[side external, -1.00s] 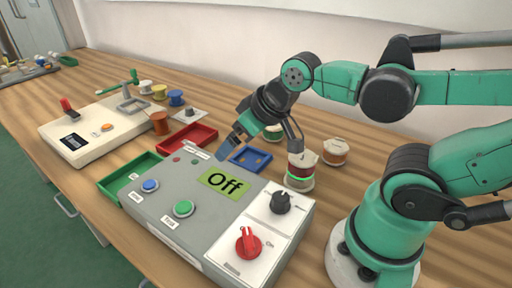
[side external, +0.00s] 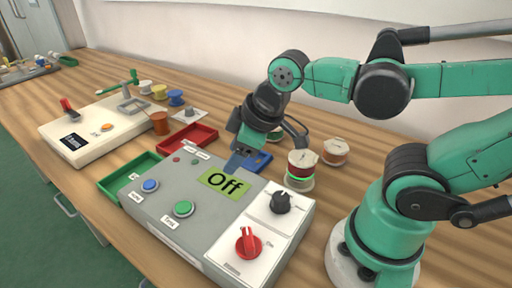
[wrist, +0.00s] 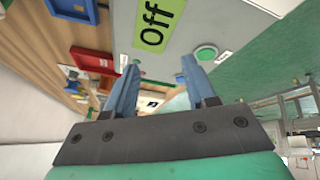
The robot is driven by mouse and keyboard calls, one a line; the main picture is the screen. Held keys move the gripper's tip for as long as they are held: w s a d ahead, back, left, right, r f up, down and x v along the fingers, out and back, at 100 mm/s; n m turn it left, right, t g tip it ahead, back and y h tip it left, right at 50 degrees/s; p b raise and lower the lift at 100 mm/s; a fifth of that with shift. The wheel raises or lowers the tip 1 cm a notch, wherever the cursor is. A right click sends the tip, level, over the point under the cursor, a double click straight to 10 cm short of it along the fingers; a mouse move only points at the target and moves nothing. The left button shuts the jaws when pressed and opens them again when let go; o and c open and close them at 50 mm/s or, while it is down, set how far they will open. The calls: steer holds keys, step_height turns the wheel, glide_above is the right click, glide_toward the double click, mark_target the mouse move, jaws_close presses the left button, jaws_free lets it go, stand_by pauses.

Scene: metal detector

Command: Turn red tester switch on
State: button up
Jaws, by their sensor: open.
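The grey tester box (side external: 205,225) stands on the bench with a yellow-green "Off" sign (side external: 223,183) on its top. Its red knob (side external: 248,243) sits on a white panel at the near right corner, below a black knob (side external: 281,202). My gripper (side external: 238,162) is over the box's far edge, behind the sign and well away from the red knob. In the wrist view its two blue fingers (wrist: 157,70) are apart with nothing between them. The sign (wrist: 158,22) and green button (wrist: 206,52) show beyond them; the red knob is not visible there.
A cream box (side external: 95,130) with a red lever (side external: 69,110) stands at the left. Red (side external: 188,139), green (side external: 125,176) and blue (side external: 258,160) trays lie around the grey box. Spools (side external: 300,168) stand to the right of my gripper.

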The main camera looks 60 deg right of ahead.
mark_target(248, 237)
steer(key=s+a+n+g, duration=0.1)
steer(key=n, duration=0.2)
steer(key=s+a+n, duration=0.1)
steer(key=a+n, duration=0.1)
steer(key=n, duration=0.1)
steer(key=s+a+n+g, duration=0.1)
steer(key=n, duration=0.2)
steer(key=shift+a+f+g, duration=0.2)
steer(key=shift+a+g, duration=0.05)
steer(key=shift+g, duration=0.05)
steer(key=s+a+n+g, duration=0.1)
steer(key=n, duration=0.3)
steer(key=s+a+n+g, duration=0.1)
steer(key=s+n, duration=0.1)
steer(key=n, duration=0.2)
steer(key=s+a+n+g, duration=0.1)
steer(key=s+n, duration=0.1)
steer(key=n, duration=0.2)
steer(key=shift+a+r+h, duration=0.1)
steer(key=shift+a+h, duration=0.2)
steer(key=shift+a, duration=0.05)
steer(key=shift+f, duration=2.75)
jaws_close()
